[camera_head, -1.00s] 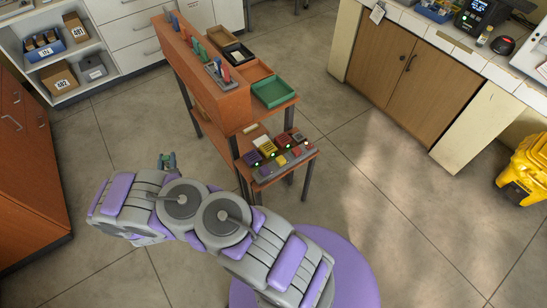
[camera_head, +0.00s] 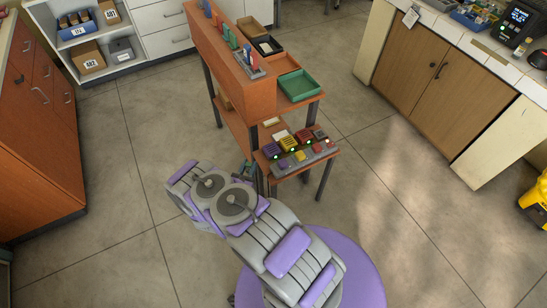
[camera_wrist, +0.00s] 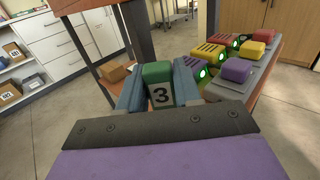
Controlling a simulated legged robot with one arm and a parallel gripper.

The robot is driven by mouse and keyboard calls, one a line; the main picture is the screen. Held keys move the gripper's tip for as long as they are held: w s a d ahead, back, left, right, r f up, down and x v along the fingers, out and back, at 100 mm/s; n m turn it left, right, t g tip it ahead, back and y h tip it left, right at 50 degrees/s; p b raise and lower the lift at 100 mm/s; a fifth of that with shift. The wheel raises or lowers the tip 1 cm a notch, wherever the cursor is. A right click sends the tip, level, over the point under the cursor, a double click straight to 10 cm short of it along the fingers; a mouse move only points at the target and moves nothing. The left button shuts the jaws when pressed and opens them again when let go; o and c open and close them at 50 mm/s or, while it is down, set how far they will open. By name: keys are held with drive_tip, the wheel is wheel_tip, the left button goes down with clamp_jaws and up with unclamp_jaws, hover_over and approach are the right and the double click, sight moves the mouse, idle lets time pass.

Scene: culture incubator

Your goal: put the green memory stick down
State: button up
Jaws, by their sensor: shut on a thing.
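The green memory stick (camera_wrist: 158,76), marked with a 3, is between the two blue-grey fingers of my gripper (camera_wrist: 159,88) in the wrist view. My gripper is shut on it. In the head view my gripper (camera_head: 247,172) is small and mostly hidden behind my arm, by the left side of the lower shelf. I cannot make out the held stick there. A grey console (camera_head: 306,160) on the lower shelf carries purple, yellow and red blocks, some with lit green lamps. In the wrist view the blocks, such as the yellow one (camera_wrist: 209,55), are just right of the stick.
The orange desk (camera_head: 262,98) has a green tray (camera_head: 298,84), a black tray (camera_head: 268,45) and a rack with coloured sticks (camera_head: 250,66) on top. An orange cabinet (camera_head: 38,140) stands left, wooden doors (camera_head: 440,75) right.

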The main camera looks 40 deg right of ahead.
drive_tip(key=b, duration=0.2)
hover_over(269, 157)
drive_tip(key=v, duration=0.2)
drive_tip(key=shift+d+f, duration=0.3)
drive_tip(key=shift+f, duration=0.35)
wheel_tip(269, 157, down, 3)
drive_tip(key=shift+a+r+b, duration=0.1)
drive_tip(key=shift+a+b, duration=0.1)
drive_tip(key=shift+b, duration=0.55)
drive_tip(key=shift+s+d+f, duration=0.1)
drive_tip(key=shift+f, duration=0.25)
drive_tip(key=shift+d, duration=0.2)
drive_tip(key=o, duration=0.7)
drive_tip(key=shift+c, duration=0.2)
drive_tip(key=shift+o, duration=0.3)
drive_tip(key=shift+a, duration=0.1)
